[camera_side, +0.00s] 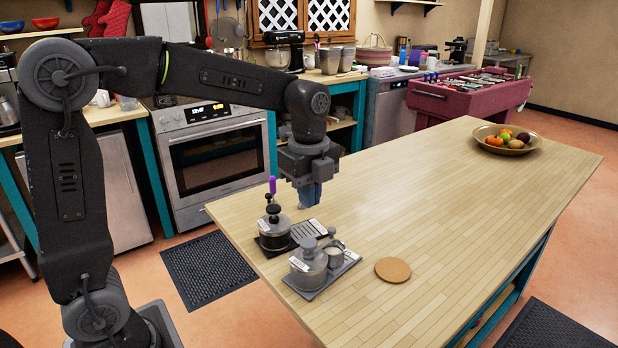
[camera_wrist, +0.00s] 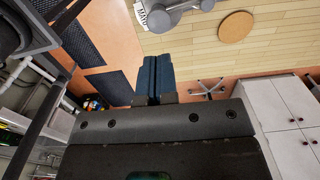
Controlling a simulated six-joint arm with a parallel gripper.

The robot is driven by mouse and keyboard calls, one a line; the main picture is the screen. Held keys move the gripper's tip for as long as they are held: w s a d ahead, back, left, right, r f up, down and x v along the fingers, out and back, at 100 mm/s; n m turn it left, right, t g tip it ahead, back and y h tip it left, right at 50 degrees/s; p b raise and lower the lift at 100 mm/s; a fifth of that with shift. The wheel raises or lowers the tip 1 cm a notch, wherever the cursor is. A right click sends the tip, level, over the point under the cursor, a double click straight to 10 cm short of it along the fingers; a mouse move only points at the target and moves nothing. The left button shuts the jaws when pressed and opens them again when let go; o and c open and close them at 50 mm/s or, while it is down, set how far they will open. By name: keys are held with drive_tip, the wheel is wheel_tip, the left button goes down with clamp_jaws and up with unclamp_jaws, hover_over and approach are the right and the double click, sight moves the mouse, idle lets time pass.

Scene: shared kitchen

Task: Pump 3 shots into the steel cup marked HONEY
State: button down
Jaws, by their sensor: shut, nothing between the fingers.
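My gripper (camera_side: 310,200) is shut and empty, pointing down above the table behind the dispensers; its blue fingers also show together in the wrist view (camera_wrist: 153,65). A grey pump dispenser (camera_side: 307,269) stands on the nearer dark tray. A small steel cup (camera_side: 334,257) sits to its right on that tray; I cannot read a HONEY mark on it. A second dispenser (camera_side: 273,234), with dark contents, a black pump and a purple top, stands on the farther tray. In the wrist view a white label (camera_wrist: 141,16), seemingly MAYO, is partly visible beside grey dispenser parts (camera_wrist: 178,14).
A round cork mat (camera_side: 393,270) lies right of the trays. A slotted drip plate (camera_side: 308,230) is beside the farther dispenser. A fruit bowl (camera_side: 506,147) stands at the table's far end. The wooden table (camera_side: 430,200) is clear between them.

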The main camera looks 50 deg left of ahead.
sight(306, 241)
wheel_tip(306, 241, up, 4)
drive_tip(key=shift+f, duration=0.25)
idle(2.5)
drive_tip(key=shift+s+a+f+m+t+y, duration=0.1)
drive_tip(key=shift+f+m+t+y, duration=0.2)
drive_tip(key=shift+f+m+t, duration=1.05)
drive_tip(key=shift+s+a+f+m+t+y, duration=0.1)
drive_tip(key=shift+f+m+t+y, duration=0.2)
drive_tip(key=shift+f+m+t, duration=1.05)
drive_tip(key=shift+s+f+m+t+y, duration=0.1)
drive_tip(key=shift+f+m+t+y, duration=0.35)
drive_tip(key=shift+f+t, duration=1.55)
drive_tip(key=shift+f+m, duration=0.25)
drive_tip(key=shift+f, duration=0.35)
